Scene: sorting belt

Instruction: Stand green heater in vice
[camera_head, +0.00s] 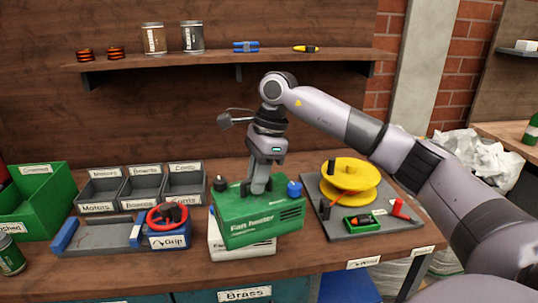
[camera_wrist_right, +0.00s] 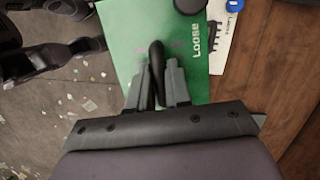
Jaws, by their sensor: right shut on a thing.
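The green fan heater (camera_head: 262,222) has a black knob and a blue knob on top. My right gripper (camera_head: 258,190) is shut on its dark handle and holds it slightly tilted at the front of the bench. In the right wrist view, the gripper (camera_wrist_right: 158,100) closes around the handle above the green top (camera_wrist_right: 125,35). The vice (camera_head: 110,238) lies to the left, with a grey bed, a blue jaw at each end, a red handwheel and a "Grip" label. Its bed looks empty. My left gripper is not in view.
A white lettered thing (camera_head: 236,246) lies under the heater, partly hidden. Labelled grey bins (camera_head: 142,187) and a green crate (camera_head: 36,200) stand left. A dark board (camera_head: 345,227) with a yellow reel (camera_head: 350,182) lies right. A shelf (camera_head: 230,60) runs behind.

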